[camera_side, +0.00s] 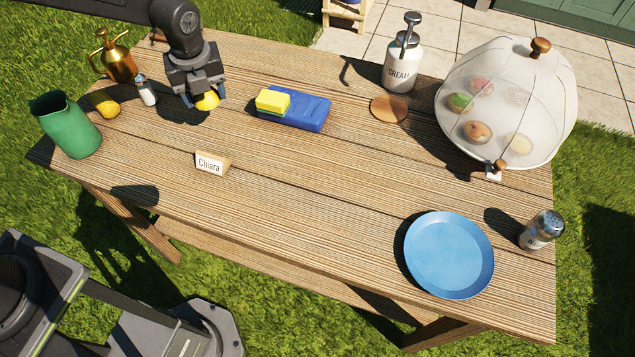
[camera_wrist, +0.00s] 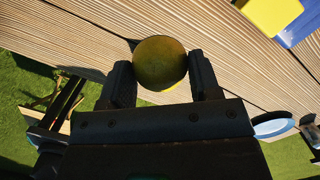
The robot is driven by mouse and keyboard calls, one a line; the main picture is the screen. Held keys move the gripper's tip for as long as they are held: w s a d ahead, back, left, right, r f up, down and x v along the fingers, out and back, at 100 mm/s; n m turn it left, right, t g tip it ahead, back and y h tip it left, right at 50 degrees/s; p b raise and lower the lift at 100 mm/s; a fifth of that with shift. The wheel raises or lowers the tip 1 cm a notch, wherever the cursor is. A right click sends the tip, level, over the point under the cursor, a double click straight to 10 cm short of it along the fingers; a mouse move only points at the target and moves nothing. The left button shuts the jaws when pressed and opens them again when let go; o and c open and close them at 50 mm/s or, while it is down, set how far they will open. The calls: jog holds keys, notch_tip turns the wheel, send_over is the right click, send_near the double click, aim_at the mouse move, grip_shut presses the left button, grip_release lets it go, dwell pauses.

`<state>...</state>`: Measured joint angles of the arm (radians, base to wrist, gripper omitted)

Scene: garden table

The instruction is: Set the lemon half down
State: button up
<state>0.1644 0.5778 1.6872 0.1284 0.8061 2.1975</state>
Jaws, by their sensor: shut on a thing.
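My gripper (camera_side: 205,101) is at the back left of the wooden table (camera_side: 330,190), low over its top. It is shut on the lemon half (camera_side: 208,102), a yellow rounded piece between the fingers. In the wrist view the lemon half (camera_wrist: 160,63) sits between the two dark fingertips (camera_wrist: 160,80), its rounded side toward the camera. I cannot tell whether the lemon half touches the table. A second yellow lemon piece (camera_side: 107,109) lies on the table to the left.
A small shaker (camera_side: 147,94) stands close left of my gripper, with a brass can (camera_side: 117,63) and green jug (camera_side: 68,126) beyond. A yellow sponge (camera_side: 272,101) on a blue block (camera_side: 302,112) lies right. A name card (camera_side: 210,164) stands in front. The middle front is clear.

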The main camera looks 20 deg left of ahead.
jog(key=d+m, duration=0.6)
jog(key=d, duration=1.2)
send_over(343, 187)
jog(key=shift+m+h, duration=0.3)
jog(key=shift+h, duration=0.1)
jog(key=f, duration=0.7)
jog(key=shift+a, duration=0.2)
jog(key=shift+s+d+f, duration=0.1)
jog(key=shift+d+f, duration=0.2)
jog(key=shift+f, duration=1.9)
jog(key=shift+f, duration=0.15)
jog(key=o, duration=0.9)
